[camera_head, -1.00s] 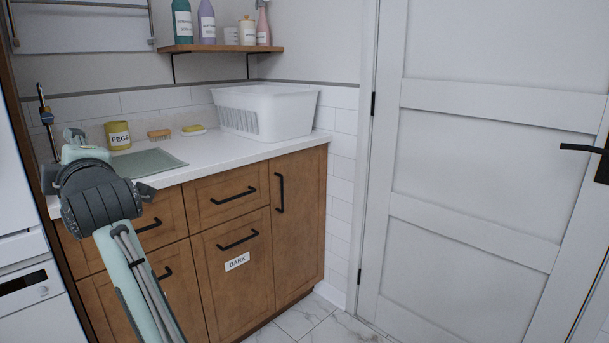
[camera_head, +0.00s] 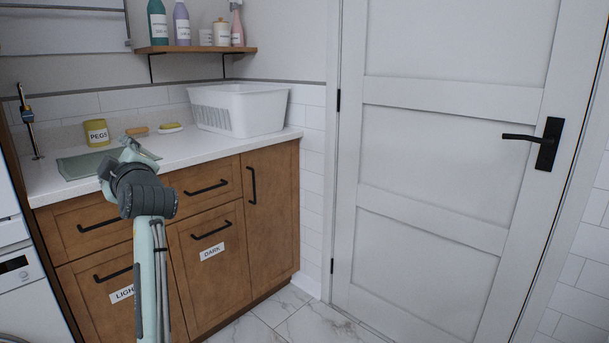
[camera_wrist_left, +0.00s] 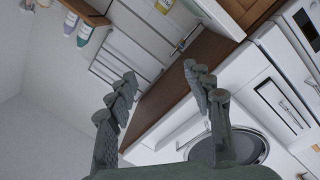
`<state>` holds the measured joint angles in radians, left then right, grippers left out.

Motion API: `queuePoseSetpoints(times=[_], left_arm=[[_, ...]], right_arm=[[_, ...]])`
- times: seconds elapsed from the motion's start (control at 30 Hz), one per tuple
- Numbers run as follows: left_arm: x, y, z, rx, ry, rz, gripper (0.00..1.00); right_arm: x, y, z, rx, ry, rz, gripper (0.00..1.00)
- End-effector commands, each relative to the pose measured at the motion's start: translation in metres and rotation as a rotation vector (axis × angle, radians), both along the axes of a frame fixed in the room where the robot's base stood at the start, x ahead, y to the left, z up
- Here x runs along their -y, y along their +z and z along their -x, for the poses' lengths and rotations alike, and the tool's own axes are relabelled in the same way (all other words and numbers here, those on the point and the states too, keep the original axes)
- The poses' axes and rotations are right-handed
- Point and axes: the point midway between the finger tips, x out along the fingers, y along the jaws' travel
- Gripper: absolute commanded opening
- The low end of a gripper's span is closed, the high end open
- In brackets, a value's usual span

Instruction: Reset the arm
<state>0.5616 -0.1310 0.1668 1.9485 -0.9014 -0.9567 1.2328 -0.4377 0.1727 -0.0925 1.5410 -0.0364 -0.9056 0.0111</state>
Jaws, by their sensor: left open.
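My left arm rises from the bottom of the head view, in front of the wooden cabinet. My left gripper (camera_head: 134,150) is at about counter height, in front of the grey-green mat, and hides part of it. In the left wrist view its two fingers (camera_wrist_left: 160,90) are spread apart with nothing between them. Beyond them are a brown panel edge and a white washing machine (camera_wrist_left: 215,145). My right gripper does not show in either view.
The white counter (camera_head: 190,147) holds a yellow PEGS pot (camera_head: 96,132), a mat (camera_head: 80,166) and a white basket (camera_head: 240,110). A shelf (camera_head: 195,49) with bottles hangs above. A closed white door (camera_head: 430,190) stands right. Tiled floor (camera_head: 310,325) shows in front of it.

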Motion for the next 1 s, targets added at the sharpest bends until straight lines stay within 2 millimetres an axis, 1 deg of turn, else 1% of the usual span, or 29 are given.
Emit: queuePoseSetpoints(times=[0.03,0.07,0.1,0.17,0.23,0.3,0.4,0.47,0.5,0.53,0.6,0.77,0.87,1.0], left_arm=[[-0.003,-0.015,-0.019,-0.069,-0.005,-0.062,0.52],[-0.005,-0.024,-0.029,-0.108,-0.008,-0.096,0.52],[-0.009,-0.038,-0.042,-0.163,-0.008,-0.143,0.52],[-0.018,-0.061,-0.058,-0.249,-0.006,-0.209,0.52],[-0.033,-0.089,-0.072,-0.344,0.004,-0.28,0.52],[-0.051,-0.114,-0.08,-0.431,0.018,-0.344,0.52],[-0.08,-0.146,-0.085,-0.545,0.043,-0.419,0.52],[-0.098,-0.163,-0.085,-0.605,0.06,-0.459,0.52],[-0.111,-0.173,-0.083,-0.645,0.073,-0.483,0.52],[-0.115,-0.18,-0.084,-0.672,0.067,-0.495,0.52],[-0.1,-0.193,-0.091,-0.746,-0.013,-0.503,0.52],[-0.079,-0.225,-0.103,-0.91,-0.191,-0.563,0.52],[-0.06,-0.243,-0.111,-0.992,-0.321,-0.619,0.52],[-0.03,-0.264,-0.119,-1.074,-0.515,-0.722,0.52]], right_arm=[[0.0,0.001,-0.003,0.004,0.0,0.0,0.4],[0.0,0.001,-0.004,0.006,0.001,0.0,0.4],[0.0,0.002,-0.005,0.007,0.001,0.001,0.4],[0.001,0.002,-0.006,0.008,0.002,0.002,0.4],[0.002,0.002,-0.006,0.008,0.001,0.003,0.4],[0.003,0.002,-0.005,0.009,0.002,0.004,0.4],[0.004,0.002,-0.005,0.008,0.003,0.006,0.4],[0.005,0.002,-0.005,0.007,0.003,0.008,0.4],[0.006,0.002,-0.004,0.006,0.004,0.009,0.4],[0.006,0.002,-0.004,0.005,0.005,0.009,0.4],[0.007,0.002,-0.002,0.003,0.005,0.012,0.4],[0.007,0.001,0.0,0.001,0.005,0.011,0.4],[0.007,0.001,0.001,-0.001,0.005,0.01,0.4],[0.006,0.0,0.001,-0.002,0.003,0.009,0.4]])
